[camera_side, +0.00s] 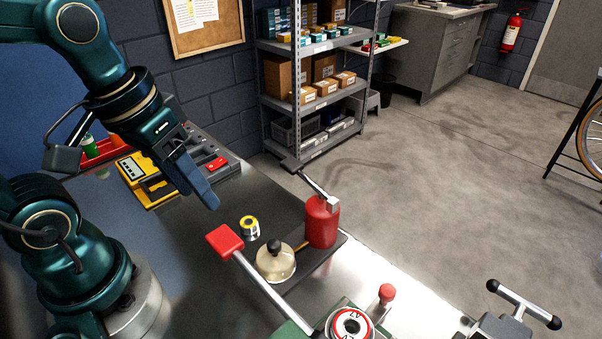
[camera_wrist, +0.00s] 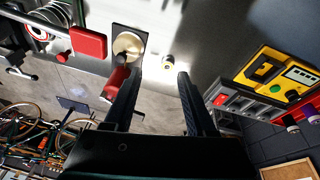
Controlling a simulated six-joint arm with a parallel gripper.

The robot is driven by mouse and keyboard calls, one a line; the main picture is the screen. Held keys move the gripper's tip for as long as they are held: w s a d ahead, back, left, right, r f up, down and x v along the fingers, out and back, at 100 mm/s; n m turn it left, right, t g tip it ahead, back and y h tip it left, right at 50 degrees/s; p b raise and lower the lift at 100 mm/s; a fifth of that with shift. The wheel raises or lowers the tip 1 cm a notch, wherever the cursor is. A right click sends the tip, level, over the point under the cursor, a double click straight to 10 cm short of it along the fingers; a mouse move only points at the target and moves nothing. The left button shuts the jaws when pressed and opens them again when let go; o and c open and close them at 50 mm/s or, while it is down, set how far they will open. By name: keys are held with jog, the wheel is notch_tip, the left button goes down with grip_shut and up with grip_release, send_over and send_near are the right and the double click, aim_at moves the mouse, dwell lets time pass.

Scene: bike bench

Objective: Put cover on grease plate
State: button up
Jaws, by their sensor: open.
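A cream, round, domed cover with a black knob (camera_side: 276,262) sits on a dark mat (camera_side: 322,262) on the bench. It also shows as a pale disc in the wrist view (camera_wrist: 128,44). I cannot tell whether a grease plate lies under it; no separate plate is clearly visible. My gripper (camera_side: 205,196) is above the bench, up and to the left of the cover in the side view. In the wrist view its two fingers (camera_wrist: 160,74) are spread with nothing held between them.
A red can with a lever (camera_side: 321,222) stands right beside the cover. A red-ended bar (camera_side: 225,241) slants up in front. A yellow device (camera_side: 146,180) and grey holder sit behind my gripper.

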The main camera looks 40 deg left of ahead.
jog(key=shift+r+m+t+y, duration=0.3)
jog(key=shift+r+m+t, duration=0.45)
jog(key=shift+m+t, duration=0.4)
dwell(0.6)
